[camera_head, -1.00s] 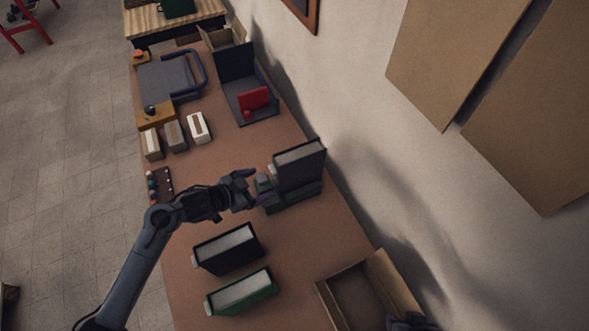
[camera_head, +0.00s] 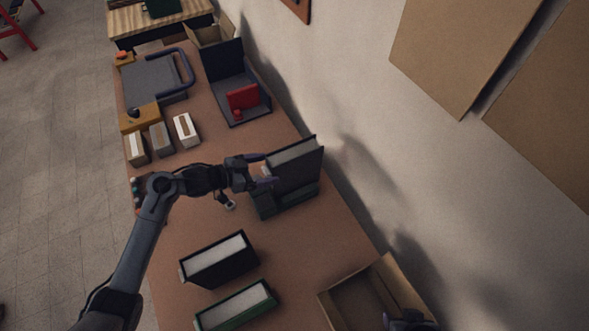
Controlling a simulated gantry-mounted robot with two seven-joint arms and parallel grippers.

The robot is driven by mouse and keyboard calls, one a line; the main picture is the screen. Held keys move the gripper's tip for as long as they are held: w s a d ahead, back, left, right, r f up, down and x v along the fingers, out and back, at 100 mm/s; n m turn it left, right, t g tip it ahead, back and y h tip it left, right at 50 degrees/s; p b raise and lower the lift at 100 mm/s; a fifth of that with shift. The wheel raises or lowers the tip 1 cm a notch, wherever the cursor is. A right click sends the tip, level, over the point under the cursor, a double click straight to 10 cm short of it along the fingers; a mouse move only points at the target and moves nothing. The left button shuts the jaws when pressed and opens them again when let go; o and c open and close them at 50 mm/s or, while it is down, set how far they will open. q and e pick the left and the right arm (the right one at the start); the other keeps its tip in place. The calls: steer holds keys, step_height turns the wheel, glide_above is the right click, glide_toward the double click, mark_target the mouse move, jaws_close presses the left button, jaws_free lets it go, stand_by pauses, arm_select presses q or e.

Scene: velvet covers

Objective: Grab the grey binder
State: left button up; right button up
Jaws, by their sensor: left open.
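A dark grey binder (camera_head: 297,168) with pale pages stands upright in a dark holder (camera_head: 288,200) near the wall side of the table. My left gripper (camera_head: 264,168) is open at the binder's left end, with its fingers close to the spine. The fingers partly hide that end, and I cannot tell whether they touch it. My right gripper (camera_head: 410,323) shows only in part at the bottom edge, by the cardboard box; its jaws are not clear.
A black binder (camera_head: 221,262) and a green binder (camera_head: 238,308) lie nearer on the brown table (camera_head: 300,265). An open cardboard box (camera_head: 335,307) is at bottom right. Small boxes (camera_head: 185,131), a grey tray (camera_head: 155,84) and a dark stand with a red item (camera_head: 243,97) are farther back.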

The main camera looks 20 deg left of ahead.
mark_target(295, 170)
arm_select(q)
steer(key=shift+x, duration=2.3)
steer(key=shift+r, duration=0.1)
steer(key=shift+r, duration=0.1)
jaws_close()
